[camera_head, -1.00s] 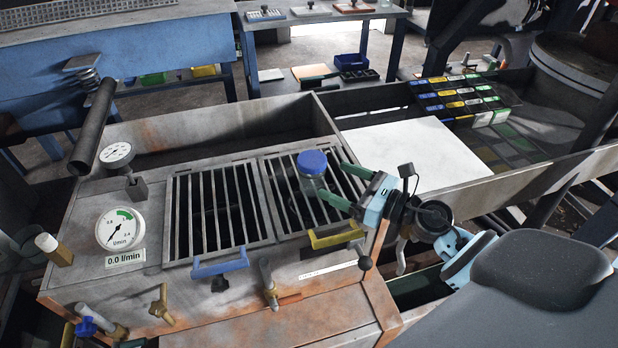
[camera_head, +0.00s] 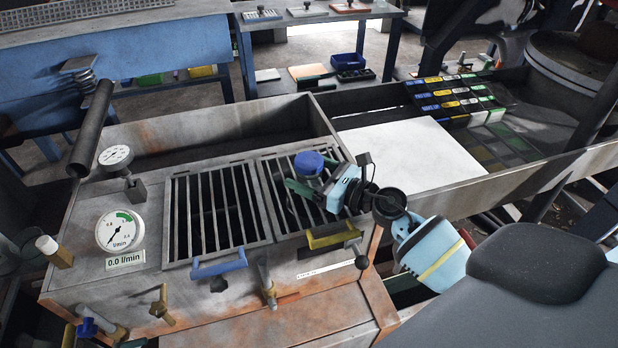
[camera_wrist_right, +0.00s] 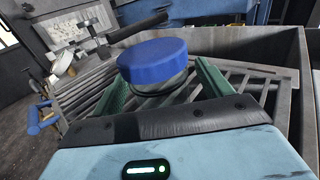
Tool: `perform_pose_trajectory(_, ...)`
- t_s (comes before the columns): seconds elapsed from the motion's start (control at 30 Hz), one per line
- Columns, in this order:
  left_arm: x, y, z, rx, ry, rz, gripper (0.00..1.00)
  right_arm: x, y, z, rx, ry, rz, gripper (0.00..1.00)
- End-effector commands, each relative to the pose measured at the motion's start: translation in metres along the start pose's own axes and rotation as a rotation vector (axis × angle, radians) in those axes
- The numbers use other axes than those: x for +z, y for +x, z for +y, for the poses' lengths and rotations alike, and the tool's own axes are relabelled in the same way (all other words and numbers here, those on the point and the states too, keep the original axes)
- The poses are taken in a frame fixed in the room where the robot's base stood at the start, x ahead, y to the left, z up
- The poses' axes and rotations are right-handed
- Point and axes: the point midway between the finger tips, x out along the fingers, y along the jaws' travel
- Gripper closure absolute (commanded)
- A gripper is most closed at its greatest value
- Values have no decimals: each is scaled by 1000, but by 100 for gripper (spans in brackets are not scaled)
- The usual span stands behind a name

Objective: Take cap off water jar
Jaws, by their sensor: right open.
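The water jar's blue cap (camera_head: 309,163) sits on top of the jar on the right-hand grate. The cap also shows in the right wrist view (camera_wrist_right: 152,58), with a strip of the clear jar (camera_wrist_right: 168,88) below it. My right gripper (camera_head: 308,177) is open, its two green fingers either side of the jar just below cap level. In the right wrist view, gaps show between the fingers (camera_wrist_right: 160,82) and the jar. Most of the jar is hidden by the gripper and cap. My left gripper is not in view.
The jar's grate (camera_head: 277,203) has a yellow handle (camera_head: 331,236); the left grate (camera_head: 205,215) has a blue one (camera_head: 219,264). A dial gauge (camera_head: 119,230) stands at the left. A bare white panel (camera_head: 400,155) lies to the right, with coloured blocks (camera_head: 455,98) behind.

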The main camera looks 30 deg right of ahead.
Motion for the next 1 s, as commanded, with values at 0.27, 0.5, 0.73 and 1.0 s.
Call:
perform_pose_trajectory(0.27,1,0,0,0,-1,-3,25,0,0,0,0,0,1,43)
perform_pose_trajectory(0.5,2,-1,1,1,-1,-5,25,0,0,0,0,0,0,71)
perform_pose_trajectory(0.73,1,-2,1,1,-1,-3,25,2,0,0,0,-1,0,71)
perform_pose_trajectory(1.0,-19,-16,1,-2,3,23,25,46,0,-1,1,-8,-4,71)
